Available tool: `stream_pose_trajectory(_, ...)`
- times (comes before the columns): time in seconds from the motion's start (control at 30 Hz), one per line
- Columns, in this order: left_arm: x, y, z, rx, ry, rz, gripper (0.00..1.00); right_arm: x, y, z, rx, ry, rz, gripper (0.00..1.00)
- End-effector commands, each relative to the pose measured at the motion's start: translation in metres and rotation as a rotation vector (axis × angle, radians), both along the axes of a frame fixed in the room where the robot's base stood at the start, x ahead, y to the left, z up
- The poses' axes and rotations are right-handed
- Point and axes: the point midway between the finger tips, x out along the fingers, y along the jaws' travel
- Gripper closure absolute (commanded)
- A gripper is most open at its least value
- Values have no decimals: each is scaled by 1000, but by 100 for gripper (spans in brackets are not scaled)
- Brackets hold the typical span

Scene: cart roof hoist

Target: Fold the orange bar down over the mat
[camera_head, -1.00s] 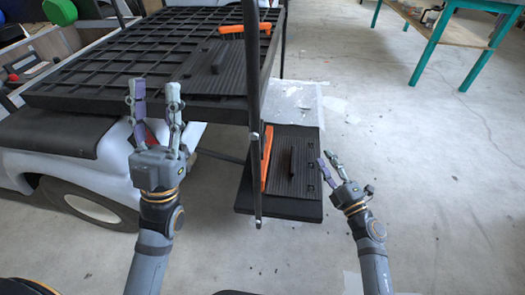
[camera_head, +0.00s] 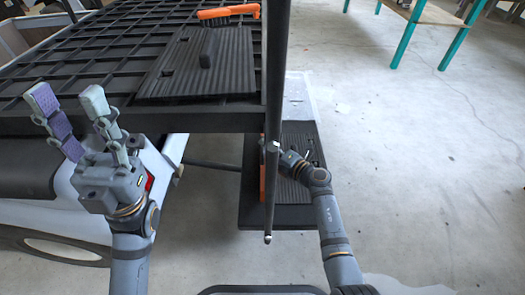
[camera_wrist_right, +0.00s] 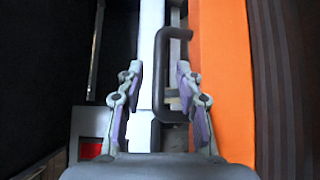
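The lower platform's ribbed mat (camera_head: 297,180) lies dark and flat at the lower centre. An orange bar (camera_head: 262,172) stands along its left edge, partly hidden by the black pole. In the right wrist view, the orange bar (camera_wrist_right: 222,80) shows as a tall strip, with the ribbed mat (camera_wrist_right: 288,90) right of it. My right gripper (camera_wrist_right: 158,70) is open, its fingers either side of a black bent handle (camera_wrist_right: 162,75); contact cannot be told. In the head view its fingertips are hidden behind the pole. My left gripper (camera_head: 66,98) is open and empty at the left.
A black pole (camera_head: 276,90) hangs in front of the platform. The gridded roof rack (camera_head: 60,75) carries a second ribbed mat (camera_head: 220,65) and an orange-handled bar (camera_head: 228,12). Open concrete floor (camera_head: 420,180) lies right, with a teal-legged table (camera_head: 408,38) beyond.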

Motion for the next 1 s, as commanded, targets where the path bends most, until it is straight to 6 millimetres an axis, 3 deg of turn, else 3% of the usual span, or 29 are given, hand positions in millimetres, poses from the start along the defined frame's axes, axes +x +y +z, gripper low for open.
stream_pose_trajectory(0.1, 1, -1, -12, 4, 3, 3, 60, 11, 11, -5, 1, -1, 0, 64)
stream_pose_trajectory(0.47, 1, -2, -12, 7, 5, 5, 60, 16, 15, -2, -1, 0, -1, 64)
stream_pose_trajectory(0.73, 1, -2, -12, 7, 4, 5, 60, 15, 15, -3, -1, -1, -1, 100)
stream_pose_trajectory(1.0, 1, -2, -12, 7, 4, 5, 60, 15, 15, -3, -1, 0, -1, 100)
